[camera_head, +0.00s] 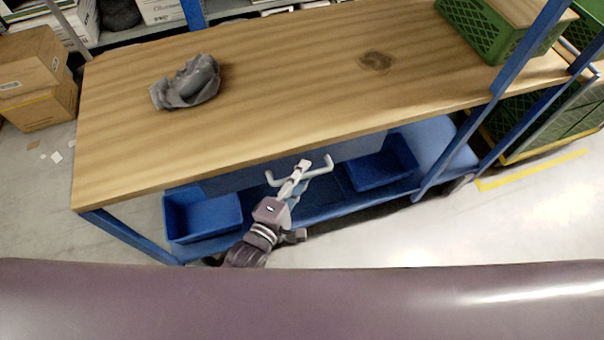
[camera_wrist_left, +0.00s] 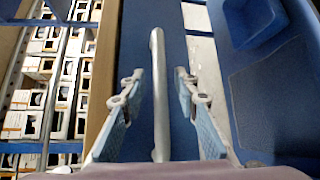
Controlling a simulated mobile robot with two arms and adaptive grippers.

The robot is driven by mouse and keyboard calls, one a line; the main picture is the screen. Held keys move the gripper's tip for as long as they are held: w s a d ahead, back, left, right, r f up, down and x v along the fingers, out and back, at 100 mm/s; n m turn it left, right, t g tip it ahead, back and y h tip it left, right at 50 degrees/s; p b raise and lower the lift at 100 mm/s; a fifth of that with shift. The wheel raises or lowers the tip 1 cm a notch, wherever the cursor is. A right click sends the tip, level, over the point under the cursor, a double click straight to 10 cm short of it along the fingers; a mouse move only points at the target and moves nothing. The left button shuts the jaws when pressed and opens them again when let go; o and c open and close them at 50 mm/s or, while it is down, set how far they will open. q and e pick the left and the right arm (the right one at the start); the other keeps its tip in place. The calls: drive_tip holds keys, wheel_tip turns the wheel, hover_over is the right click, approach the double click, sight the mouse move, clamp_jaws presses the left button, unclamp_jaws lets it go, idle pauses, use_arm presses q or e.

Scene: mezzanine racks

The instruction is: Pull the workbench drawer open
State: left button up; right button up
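The workbench (camera_head: 270,110) has a wooden top and a blue frame. The blue-grey drawer front (camera_head: 350,148) sits under the top's front edge, with a pale bar handle (camera_head: 321,171) on it. My left gripper (camera_head: 300,172) is at the middle of the handle. In the left wrist view the handle (camera_wrist_left: 158,60) runs lengthwise between the two fingers of the gripper (camera_wrist_left: 159,88), with a visible gap on each side. The gripper is open around the handle, not clamped on it. My right gripper is not in view.
A crumpled grey cloth (camera_head: 187,83) lies on the bench top. A green crate (camera_head: 480,32) stands at its back right. Blue bins (camera_head: 203,215) sit on the lower shelf, below the drawer. Cardboard boxes (camera_head: 38,80) are stacked at left. The floor in front at right is clear.

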use_arm(q)
clamp_jaws()
drive_tip(key=shift+s, duration=0.15)
idle(0.4)
